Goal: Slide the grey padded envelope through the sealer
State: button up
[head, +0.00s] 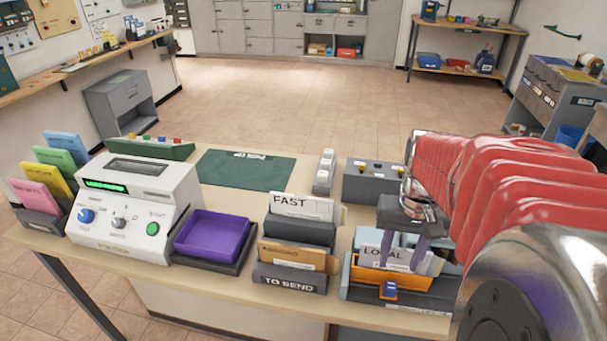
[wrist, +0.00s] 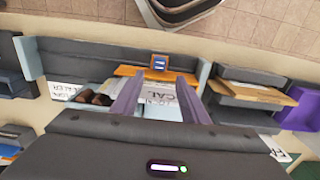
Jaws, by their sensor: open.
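My gripper (head: 401,257) is open, its two purple fingers pointing down at the rack marked LOCAL (head: 362,290). In the wrist view the fingers (wrist: 158,76) are apart on either side of the white LOCAL card (wrist: 162,104). An orange piece (head: 395,277) with a blue-and-orange tag (head: 389,290) stands at the front of this rack. I cannot pick out the grey padded envelope with certainty; the fingers and card hide part of the rack.
A purple tray (head: 211,236) sits beside the machine. The FAST rack (head: 299,231) and TO SEND rack (head: 290,279) stand left of my gripper. A grey box with knobs (head: 372,187) is behind it. A green mat (head: 243,173) lies clear at the back.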

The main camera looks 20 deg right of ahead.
aim_at(391, 286)
notch_tip(391, 286, down, 9)
jog(key=shift+f, duration=0.15)
dwell(0.4)
grip_shut()
dwell(0.3)
jog(key=shift+a, duration=0.2)
jog(key=shift+d, duration=0.2)
